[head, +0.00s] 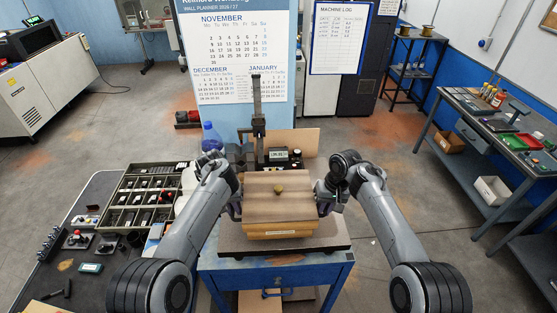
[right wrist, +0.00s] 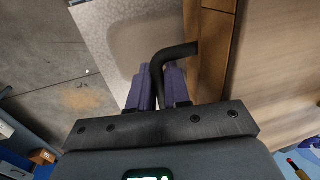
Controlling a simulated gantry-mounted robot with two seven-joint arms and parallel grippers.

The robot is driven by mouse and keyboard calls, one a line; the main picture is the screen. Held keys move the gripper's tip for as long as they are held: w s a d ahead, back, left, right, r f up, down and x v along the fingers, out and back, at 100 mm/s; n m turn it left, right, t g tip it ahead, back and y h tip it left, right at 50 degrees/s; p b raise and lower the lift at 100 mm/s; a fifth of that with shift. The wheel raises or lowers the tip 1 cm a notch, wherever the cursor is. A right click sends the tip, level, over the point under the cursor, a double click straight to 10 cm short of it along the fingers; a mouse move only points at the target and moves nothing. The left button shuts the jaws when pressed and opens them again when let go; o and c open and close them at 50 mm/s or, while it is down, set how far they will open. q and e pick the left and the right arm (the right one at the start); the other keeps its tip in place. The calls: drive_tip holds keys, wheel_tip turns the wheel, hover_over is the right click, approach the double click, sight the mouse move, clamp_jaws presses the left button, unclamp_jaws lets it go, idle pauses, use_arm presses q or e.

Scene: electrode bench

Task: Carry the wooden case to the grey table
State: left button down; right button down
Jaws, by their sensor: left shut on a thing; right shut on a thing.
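The wooden case (head: 279,189) has a brown lid with a small round brass-coloured knob and a label on its lighter front. It is at the middle of the head view, over a grey plate on a blue stand; I cannot tell if it touches the plate. My left gripper (head: 236,210) is at its left side, shut on a handle there, largely hidden. My right gripper (head: 323,207) is at its right side. In the right wrist view its purple fingers (right wrist: 158,88) are shut on the black bent handle (right wrist: 178,52) of the case (right wrist: 209,65).
Behind the case stands a gauge on a column (head: 257,120) with a small display. A dark table (head: 90,265) with a compartment tray (head: 150,193) is at left. A grey-topped bench (head: 483,130) with tools stands at right. Open floor (head: 405,150) lies between stand and bench.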

use_arm(q)
drive_tip(key=shift+r, duration=0.35)
use_arm(e)
drive_tip(key=shift+a+r, duration=0.1)
drive_tip(key=shift+r, duration=0.3)
